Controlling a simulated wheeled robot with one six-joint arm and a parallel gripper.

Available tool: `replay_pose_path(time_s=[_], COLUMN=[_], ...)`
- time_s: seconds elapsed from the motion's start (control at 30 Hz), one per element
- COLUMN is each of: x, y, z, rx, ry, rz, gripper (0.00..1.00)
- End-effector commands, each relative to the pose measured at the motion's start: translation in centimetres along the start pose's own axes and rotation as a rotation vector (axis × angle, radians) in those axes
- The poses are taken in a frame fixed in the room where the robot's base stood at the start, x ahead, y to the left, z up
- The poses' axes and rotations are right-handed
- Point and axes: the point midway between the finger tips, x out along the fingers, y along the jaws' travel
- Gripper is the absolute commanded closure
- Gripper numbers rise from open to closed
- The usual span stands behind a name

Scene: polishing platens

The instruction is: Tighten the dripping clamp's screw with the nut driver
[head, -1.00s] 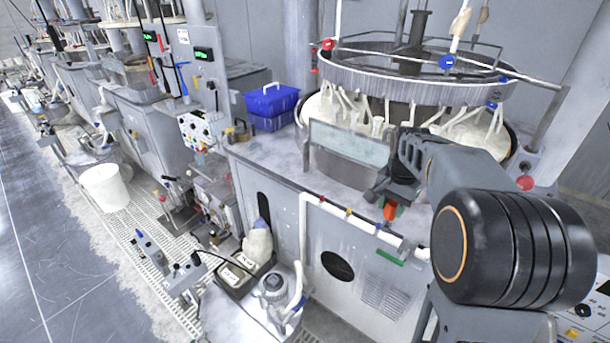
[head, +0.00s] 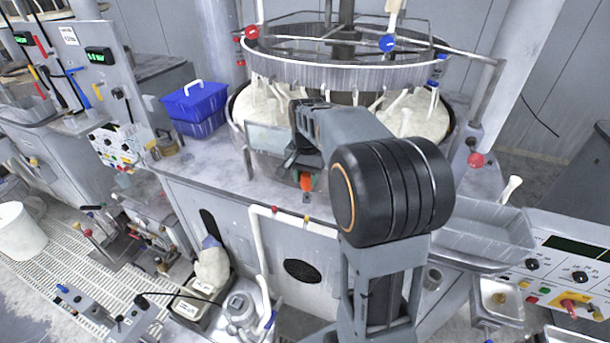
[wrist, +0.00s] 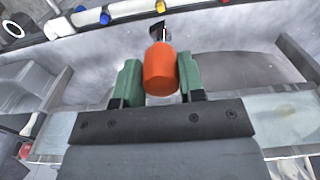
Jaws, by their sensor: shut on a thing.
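My gripper (wrist: 160,80) is shut on the orange handle of the nut driver (wrist: 160,68). Green finger pads sit on both sides of the handle in the wrist view. The driver's thin shaft points away from the gripper, toward a white pipe along the top of that view. In the head view the orange handle (head: 306,182) shows below my wrist, in front of the machine. The white pipe (head: 262,240) runs down the front panel, with red and yellow bands near its top. I cannot make out the dripping clamp or its screw.
The round polishing machine (head: 345,66) stands behind my arm. A blue bin (head: 196,103) sits on the bench to the left. A grey tray (head: 480,240) and a control panel (head: 570,275) are at the right. A pump-like unit (head: 240,308) stands on the floor below the pipe.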

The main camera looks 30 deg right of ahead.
Motion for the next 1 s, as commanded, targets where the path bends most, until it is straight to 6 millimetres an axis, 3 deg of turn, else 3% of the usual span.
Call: replay_pose_path(time_s=[0.37, 1.0], x=[0.9, 5.7], y=[-0.1, -0.2], z=[0.2, 0.3], rx=[-0.002, -0.004], ry=[-0.001, 0.0], rz=[0.001, 0.001], gripper=[0.93, 0.93])
